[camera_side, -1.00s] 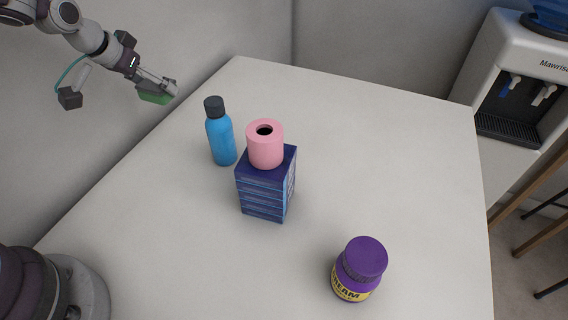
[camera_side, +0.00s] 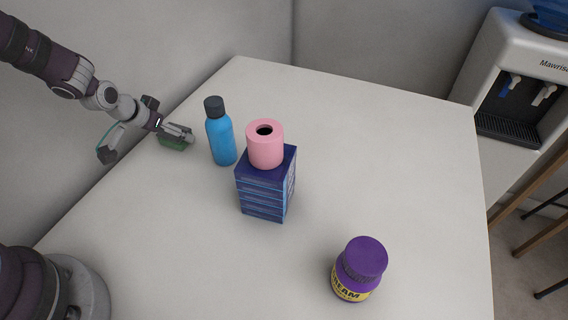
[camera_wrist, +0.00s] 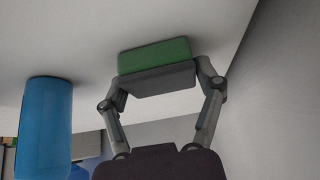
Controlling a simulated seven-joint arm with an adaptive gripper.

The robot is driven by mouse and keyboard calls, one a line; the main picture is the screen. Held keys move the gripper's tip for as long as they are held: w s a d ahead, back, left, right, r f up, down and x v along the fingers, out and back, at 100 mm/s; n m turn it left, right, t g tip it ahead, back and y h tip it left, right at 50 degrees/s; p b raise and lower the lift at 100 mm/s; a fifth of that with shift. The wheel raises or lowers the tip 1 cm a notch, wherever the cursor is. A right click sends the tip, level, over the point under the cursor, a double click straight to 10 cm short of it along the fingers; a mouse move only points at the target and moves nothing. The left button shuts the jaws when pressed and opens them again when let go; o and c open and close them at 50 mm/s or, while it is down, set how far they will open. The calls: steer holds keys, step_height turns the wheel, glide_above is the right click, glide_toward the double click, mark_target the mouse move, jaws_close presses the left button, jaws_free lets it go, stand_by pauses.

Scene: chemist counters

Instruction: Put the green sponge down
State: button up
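The green sponge (camera_side: 174,144) shows below my gripper (camera_side: 180,134) in the side view, at the table's left edge, left of the blue bottle (camera_side: 220,136). In the wrist view the sponge (camera_wrist: 155,56) has a green layer and a grey layer and sits between the two fingers of my gripper (camera_wrist: 160,82). My gripper is shut on it. The sponge is at or just above the white tabletop (camera_side: 330,110); I cannot tell if it touches. The blue bottle also stands at the left in the wrist view (camera_wrist: 45,125).
A pink roll (camera_side: 265,146) sits on a stack of dark blue boxes (camera_side: 264,190) right of the bottle. A purple cream jar (camera_side: 358,270) stands near the front. The table's right and back parts are clear. A wall runs along the left.

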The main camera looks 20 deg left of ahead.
steer(key=o, duration=0.3)
steer(key=shift+r, duration=0.15)
steer(key=shift+g, duration=0.5)
steer(key=s+d+r, duration=0.1)
steer(key=s+r, duration=0.5)
steer(key=s+d+r, duration=0.2)
steer(key=s+r, duration=0.5)
steer(key=s+d+r, duration=0.2)
steer(key=s+r, duration=0.4)
steer(key=r, duration=0.1)
steer(key=shift+s+r, duration=0.15)
steer(key=shift+s, duration=0.15)
